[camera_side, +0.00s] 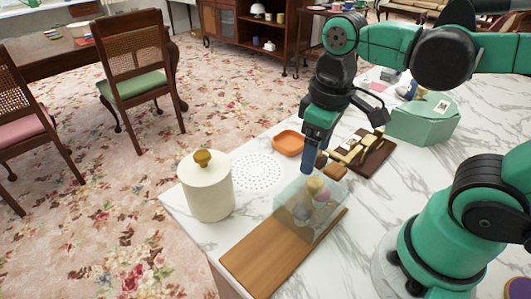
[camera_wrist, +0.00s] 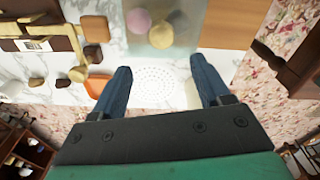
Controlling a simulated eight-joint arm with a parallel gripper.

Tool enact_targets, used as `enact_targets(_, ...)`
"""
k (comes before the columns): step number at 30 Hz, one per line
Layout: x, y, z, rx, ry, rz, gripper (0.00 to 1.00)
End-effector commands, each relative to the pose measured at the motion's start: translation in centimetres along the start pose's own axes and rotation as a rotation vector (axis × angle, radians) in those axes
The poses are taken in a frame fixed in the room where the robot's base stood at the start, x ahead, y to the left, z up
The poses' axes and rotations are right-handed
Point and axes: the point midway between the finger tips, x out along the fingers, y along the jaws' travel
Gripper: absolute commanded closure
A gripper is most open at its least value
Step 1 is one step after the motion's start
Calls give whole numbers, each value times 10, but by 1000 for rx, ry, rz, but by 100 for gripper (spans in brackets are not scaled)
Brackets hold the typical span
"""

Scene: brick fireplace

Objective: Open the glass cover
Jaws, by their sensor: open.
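The glass cover (camera_side: 290,211) is a clear box on the marble counter, at the end of a wooden board (camera_side: 268,262). Pink, yellow and dark round shapes show in or on it; I cannot tell which of them is a knob. The cover also shows at the top of the wrist view (camera_wrist: 186,40). My gripper (camera_side: 308,166) points down just above the cover's far side and seems apart from it. In the wrist view, its two blue fingers (camera_wrist: 161,68) are spread wide with nothing between them.
A cream canister (camera_side: 208,192) with a gold knob stands left of the cover. A white perforated mat (camera_side: 258,172) and an orange dish (camera_side: 288,143) lie behind. A dark tray (camera_side: 378,153) with small pieces and a green box (camera_side: 424,122) are to the right.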

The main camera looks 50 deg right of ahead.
Motion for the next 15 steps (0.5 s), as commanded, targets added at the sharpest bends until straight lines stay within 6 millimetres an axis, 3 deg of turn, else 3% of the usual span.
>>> enact_targets(5, 3, -3, 7, -32, -76, -13, 30)
enact_targets(15, 39, -4, 9, -30, -71, -12, 30)
